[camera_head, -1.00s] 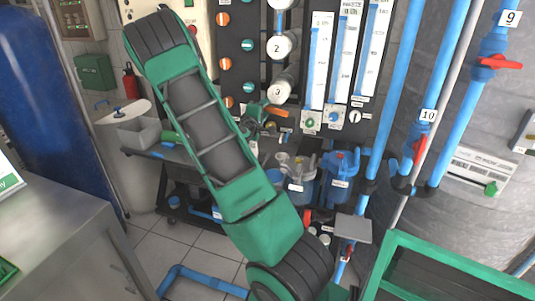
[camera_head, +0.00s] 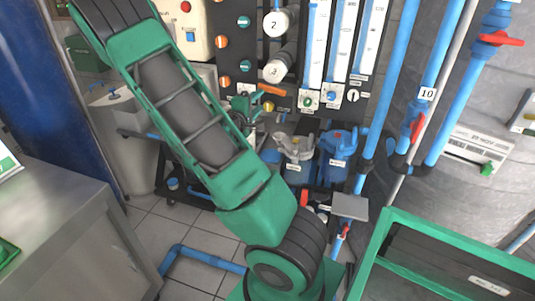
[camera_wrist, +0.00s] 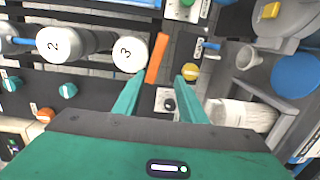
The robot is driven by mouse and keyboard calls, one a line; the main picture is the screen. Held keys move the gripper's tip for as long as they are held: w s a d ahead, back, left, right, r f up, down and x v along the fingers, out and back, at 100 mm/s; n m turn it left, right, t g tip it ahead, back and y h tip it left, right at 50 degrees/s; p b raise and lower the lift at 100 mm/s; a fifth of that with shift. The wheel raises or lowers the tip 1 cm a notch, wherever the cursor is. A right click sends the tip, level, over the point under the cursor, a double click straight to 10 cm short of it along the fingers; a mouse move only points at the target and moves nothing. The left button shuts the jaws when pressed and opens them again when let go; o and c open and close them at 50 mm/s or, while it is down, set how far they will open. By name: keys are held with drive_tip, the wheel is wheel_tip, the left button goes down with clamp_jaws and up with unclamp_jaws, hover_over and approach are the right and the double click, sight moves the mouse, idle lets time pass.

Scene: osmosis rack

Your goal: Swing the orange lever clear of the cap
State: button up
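The orange lever (camera_head: 272,89) lies just below the white cap end marked 3 (camera_head: 274,71) on the dark panel. In the wrist view the lever (camera_wrist: 157,58) runs upward, slightly tilted, close beside the round cap 3 (camera_wrist: 130,52). My gripper (camera_wrist: 158,83) is open, with its two green fingers apart. The lever's near end shows in the gap between the fingertips, nearer the left finger; I cannot tell whether they touch. In the head view my gripper (camera_head: 248,102) is small and partly hidden by my arm, just below left of the lever.
A second white cap end marked 2 (camera_head: 276,22) is above. Flow meters (camera_head: 318,50) stand to the right. A grey jug (camera_head: 294,148) and a blue jug (camera_head: 337,150) stand below. Blue pipes (camera_head: 395,90) run at right.

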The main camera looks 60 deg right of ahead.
drive_tip(key=s+a+f+m+g+y, duration=0.2)
drive_tip(key=s+f+m+g+y, duration=0.3)
drive_tip(key=s+m, duration=0.4)
drive_tip(key=s+a+f+y, duration=0.1)
drive_tip(key=s+a+y, duration=0.1)
drive_tip(key=a, duration=0.4)
drive_tip(key=s+a+f+m+y, duration=0.1)
drive_tip(key=s+a+y, duration=0.2)
drive_tip(key=a+y, duration=0.2)
drive_tip(key=shift+s+a, duration=0.3)
drive_tip(key=shift+a, duration=0.05)
drive_tip(key=shift+f, duration=0.1)
